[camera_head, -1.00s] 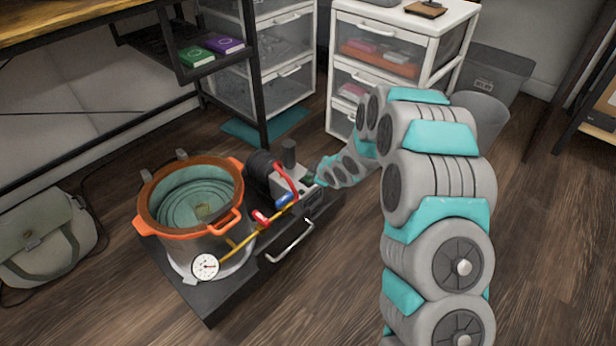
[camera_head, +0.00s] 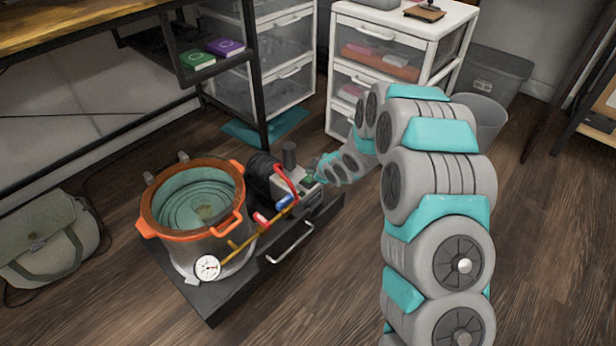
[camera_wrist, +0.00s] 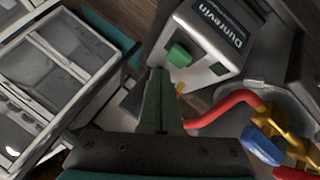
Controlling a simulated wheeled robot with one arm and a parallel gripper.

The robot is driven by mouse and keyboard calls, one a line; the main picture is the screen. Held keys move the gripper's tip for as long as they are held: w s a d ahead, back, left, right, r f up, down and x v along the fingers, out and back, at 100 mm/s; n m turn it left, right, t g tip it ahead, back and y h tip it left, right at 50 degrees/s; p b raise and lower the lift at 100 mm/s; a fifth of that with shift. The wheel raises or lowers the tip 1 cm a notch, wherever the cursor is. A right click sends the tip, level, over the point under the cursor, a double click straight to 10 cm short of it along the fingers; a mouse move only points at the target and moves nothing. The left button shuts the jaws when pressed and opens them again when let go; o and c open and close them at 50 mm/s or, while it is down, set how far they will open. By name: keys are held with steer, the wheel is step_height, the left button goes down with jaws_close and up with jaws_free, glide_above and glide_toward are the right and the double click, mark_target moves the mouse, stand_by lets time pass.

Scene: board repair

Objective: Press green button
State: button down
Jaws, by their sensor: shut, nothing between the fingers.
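A green button (camera_wrist: 179,54) sticks out of a light grey box (camera_wrist: 213,35) marked "Dunrevin" in the wrist view. In the head view the box is part of the pump unit (camera_head: 290,183) on the black cart; the button is too small to tell there. My gripper (camera_wrist: 158,75) is shut and empty. In the wrist view its green fingertips point up at the box, just below and left of the button. I cannot tell whether they touch it. In the head view my gripper (camera_head: 318,170) is beside the pump's right end.
An orange-rimmed pot (camera_head: 190,238) with a pressure gauge (camera_head: 207,267) stands left of the pump. A red hose (camera_wrist: 232,103) and a blue valve handle (camera_wrist: 262,146) lie right of my fingers in the wrist view. White drawers (camera_head: 382,62) stand behind my arm.

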steer(key=shift+r+p, duration=1.6)
steer(key=shift+r, duration=0.8)
